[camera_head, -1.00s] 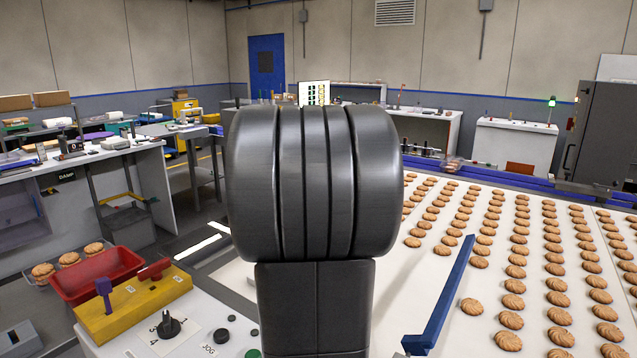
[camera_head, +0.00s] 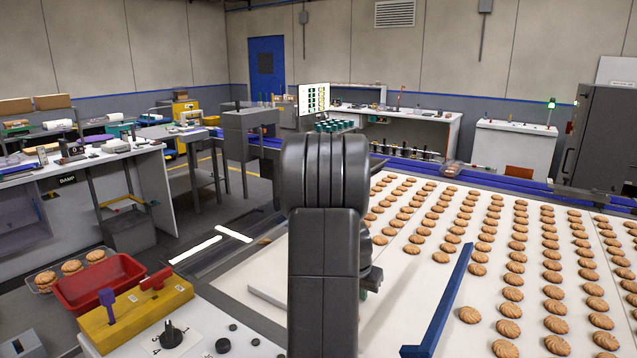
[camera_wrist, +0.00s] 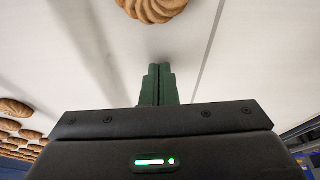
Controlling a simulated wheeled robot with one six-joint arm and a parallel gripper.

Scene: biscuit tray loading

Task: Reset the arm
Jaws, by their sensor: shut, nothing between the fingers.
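My gripper (camera_wrist: 158,84) shows in the wrist view with its two green fingers pressed together and nothing between them. It points at the white belt surface, and a biscuit (camera_wrist: 152,8) lies just beyond the fingertips at the top edge. In the head view my black arm stands upright in the middle and hides most of my gripper. Rows of round biscuits (camera_head: 512,293) lie on the white belt (camera_head: 415,290) to the right of my arm.
A blue bar (camera_head: 440,305) slants over the belt. At the lower left are a red bin (camera_head: 98,284), a yellow block (camera_head: 135,318) with two levers, a black knob (camera_head: 171,336) and a tray of biscuits (camera_head: 44,284). A monitor (camera_head: 313,99) stands behind.

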